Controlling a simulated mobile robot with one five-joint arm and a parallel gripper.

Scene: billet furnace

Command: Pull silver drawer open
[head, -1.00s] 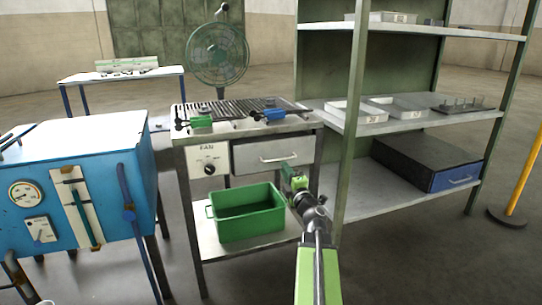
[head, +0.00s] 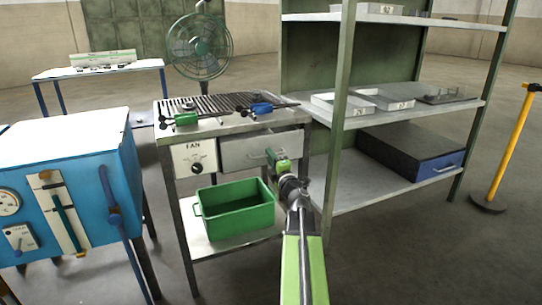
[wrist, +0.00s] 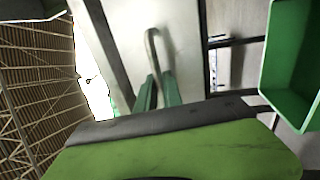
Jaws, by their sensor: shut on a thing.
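The silver drawer (head: 238,153) sits under the grill-topped metal table, right of the fan switch panel. My gripper (head: 277,160) is at the drawer front, over the right part of the handle. In the wrist view my gripper's green fingers (wrist: 158,88) are shut on the handle. The fingers hide the handle's gripped part.
A green bin (head: 234,228) stands on the lower shelf below the drawer. A shelf rack (head: 340,130) with a blue-fronted drawer stands close on the right. A blue furnace box (head: 70,150) stands left. Floor in front is open.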

